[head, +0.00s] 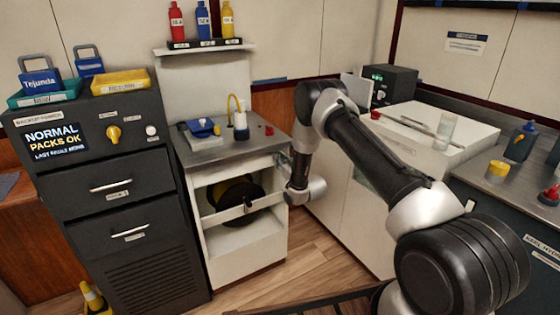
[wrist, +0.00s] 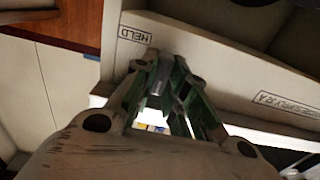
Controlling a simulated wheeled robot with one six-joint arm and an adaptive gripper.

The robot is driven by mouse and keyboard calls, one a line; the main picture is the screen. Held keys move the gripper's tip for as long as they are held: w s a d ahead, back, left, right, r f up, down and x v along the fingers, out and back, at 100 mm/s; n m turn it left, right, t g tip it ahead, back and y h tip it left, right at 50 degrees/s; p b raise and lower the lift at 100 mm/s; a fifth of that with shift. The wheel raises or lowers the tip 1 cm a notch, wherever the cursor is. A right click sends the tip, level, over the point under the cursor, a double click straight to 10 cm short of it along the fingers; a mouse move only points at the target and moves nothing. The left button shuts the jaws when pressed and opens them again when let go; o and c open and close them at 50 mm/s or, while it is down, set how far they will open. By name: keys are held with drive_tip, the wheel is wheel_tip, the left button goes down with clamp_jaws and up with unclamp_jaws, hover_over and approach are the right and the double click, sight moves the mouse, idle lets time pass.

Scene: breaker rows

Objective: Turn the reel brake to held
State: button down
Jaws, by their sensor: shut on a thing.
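The white reel cabinet (head: 245,253) stands in the middle of the head view, with a dark reel (head: 222,190) in its open front. A pale rail (head: 222,214) crosses in front of the reel, with a small dark fitting (head: 248,203) on it. My gripper (wrist: 165,72) is at the cabinet's pale panel, close to the HELD label (wrist: 135,35). Its green fingers are shut on a small grey piece, apparently the reel brake's handle, mostly hidden between them. In the head view my wrist is at the cabinet's right front edge, and the fingertips are hard to make out.
A second label (wrist: 289,104), hard to read, is on the panel's right in the wrist view. A dark drawer cabinet (head: 125,215) stands left, a white counter (head: 400,140) right.

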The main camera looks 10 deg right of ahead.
drive_tip(key=shift+d+f+m, duration=0.1)
drive_tip(key=shift+m, duration=4.4)
drive_tip(key=shift+d+f+m, duration=0.1)
drive_tip(key=shift+m, duration=4.4)
drive_tip(key=c, duration=1.4)
unclamp_jaws()
drive_tip(key=shift+c, duration=0.2)
drive_tip(key=v, duration=1.2)
